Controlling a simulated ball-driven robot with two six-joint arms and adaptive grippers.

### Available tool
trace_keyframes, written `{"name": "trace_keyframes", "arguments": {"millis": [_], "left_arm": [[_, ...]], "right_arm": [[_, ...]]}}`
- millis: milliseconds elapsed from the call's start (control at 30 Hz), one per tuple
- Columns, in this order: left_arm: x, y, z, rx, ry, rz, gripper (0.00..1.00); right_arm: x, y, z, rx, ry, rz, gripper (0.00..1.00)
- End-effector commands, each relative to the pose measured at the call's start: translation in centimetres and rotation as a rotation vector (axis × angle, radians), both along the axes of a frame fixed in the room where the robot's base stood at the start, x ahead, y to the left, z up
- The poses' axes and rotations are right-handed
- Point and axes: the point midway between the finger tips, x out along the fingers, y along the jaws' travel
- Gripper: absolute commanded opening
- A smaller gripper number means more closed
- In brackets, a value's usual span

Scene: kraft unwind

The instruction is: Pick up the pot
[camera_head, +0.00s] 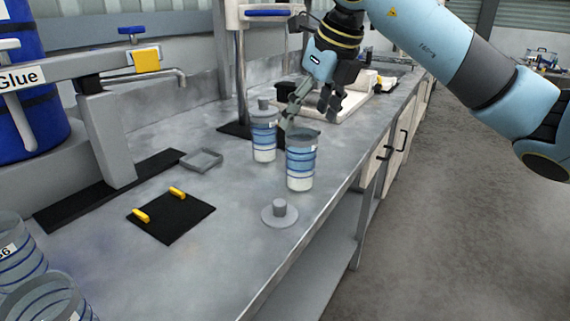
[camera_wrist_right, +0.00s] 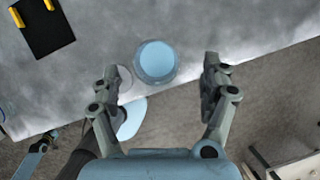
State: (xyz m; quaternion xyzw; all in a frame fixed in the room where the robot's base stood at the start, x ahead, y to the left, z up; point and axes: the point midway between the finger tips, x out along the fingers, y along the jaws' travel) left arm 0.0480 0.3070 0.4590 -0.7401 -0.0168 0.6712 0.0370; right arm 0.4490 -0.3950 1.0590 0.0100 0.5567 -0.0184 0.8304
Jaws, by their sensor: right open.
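A pot (camera_head: 300,165), clear with blue bands and pale contents, stands upright and open near the right edge of the bench. It also shows from above in the right wrist view (camera_wrist_right: 157,62). A second banded pot (camera_head: 263,140) with a grey knobbed lid stands just behind and left of it. A loose round grey lid (camera_head: 279,213) lies in front of the open pot. My right gripper (camera_head: 307,117) is open above and behind the open pot. In the right wrist view its spread fingers (camera_wrist_right: 161,70) lie on either side of the pot's outline. My left gripper is not visible.
A black mat with yellow stops (camera_head: 171,219) and a small grey tray (camera_head: 201,159) lie to the left. A glue dispenser stand (camera_head: 105,135) rises behind them. More banded pots (camera_head: 48,297) stand at the lower left. The front middle bench is clear.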

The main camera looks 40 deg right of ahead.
Motion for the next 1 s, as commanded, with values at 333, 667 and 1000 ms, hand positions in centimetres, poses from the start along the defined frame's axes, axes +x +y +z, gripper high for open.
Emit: {"name": "trace_keyframes", "arguments": {"millis": [333, 667, 1000], "left_arm": [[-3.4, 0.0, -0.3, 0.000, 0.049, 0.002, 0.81], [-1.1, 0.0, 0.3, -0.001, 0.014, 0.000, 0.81], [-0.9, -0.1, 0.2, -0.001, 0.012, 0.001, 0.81]], "right_arm": [[1.7, 0.1, -4.5, 0.005, 0.004, 0.001, 0.80], [3.1, 0.4, -8.8, 0.007, 0.005, 0.001, 0.80], [3.4, 0.3, -9.5, 0.004, 0.003, 0.002, 0.77]]}}
